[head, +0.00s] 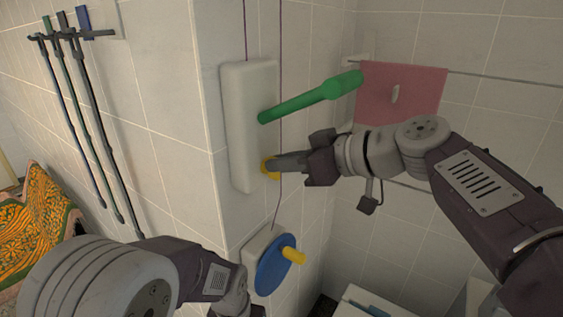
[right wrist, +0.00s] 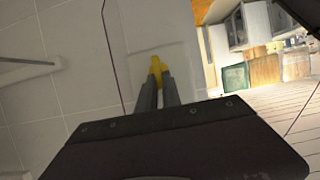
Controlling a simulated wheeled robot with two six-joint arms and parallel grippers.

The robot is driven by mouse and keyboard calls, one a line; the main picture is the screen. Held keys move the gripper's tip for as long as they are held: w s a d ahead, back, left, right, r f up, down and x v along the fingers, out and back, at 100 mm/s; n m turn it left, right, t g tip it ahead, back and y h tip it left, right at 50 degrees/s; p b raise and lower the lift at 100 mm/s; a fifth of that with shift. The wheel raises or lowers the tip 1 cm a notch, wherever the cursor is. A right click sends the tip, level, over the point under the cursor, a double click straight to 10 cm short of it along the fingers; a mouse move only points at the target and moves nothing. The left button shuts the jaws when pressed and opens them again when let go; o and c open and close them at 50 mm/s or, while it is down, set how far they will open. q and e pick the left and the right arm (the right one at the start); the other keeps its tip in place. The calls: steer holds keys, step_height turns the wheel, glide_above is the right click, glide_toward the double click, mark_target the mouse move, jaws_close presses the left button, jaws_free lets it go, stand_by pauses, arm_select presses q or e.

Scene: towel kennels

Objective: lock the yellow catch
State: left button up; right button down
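The yellow catch (head: 267,169) is low on the right edge of a tall white wall box (head: 242,140) that carries a long green lever (head: 310,98). My right gripper (head: 276,164) is at the catch, its fingers pointing left at it. In the right wrist view the catch (right wrist: 156,70) shows between the close-set fingertips, and the gripper (right wrist: 158,84) looks shut on it. The fingers hide part of the catch. My left arm comes in at the bottom left, its gripper out of the picture.
Below is a blue wheel (head: 273,266) with a yellow handle (head: 293,256) on a white base. A pink towel (head: 400,92) hangs on a rail behind my right arm. Poles (head: 75,120) hang on the left wall. A purple cord runs beside the box.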

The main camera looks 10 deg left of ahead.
steer(key=shift+w+f, duration=0.1)
stand_by(0.3)
steer(key=shift+w+d+f+m+g+y+b, duration=0.1)
steer(key=shift+w+f+m+g+y+b, duration=0.15)
steer(key=shift+m+g+y, duration=1.3)
steer(key=shift+w+d+f+m+g+y+b, duration=0.1)
steer(key=shift+w+f+m+g+y+b, duration=0.2)
steer(key=shift+m, duration=2.55)
steer(key=shift+w+d+f+m+g+y+b, duration=0.1)
steer(key=shift+w+f+m+g+y, duration=0.5)
steer(key=shift+m, duration=1.6)
steer(key=shift+s+r+g, duration=0.2)
steer(key=shift+s+g, duration=0.15)
steer(key=c, duration=1.7)
jaws_free()
steer(key=shift+o, duration=0.9)
steer(key=shift+a, duration=0.2)
steer(key=shift+d, duration=0.1)
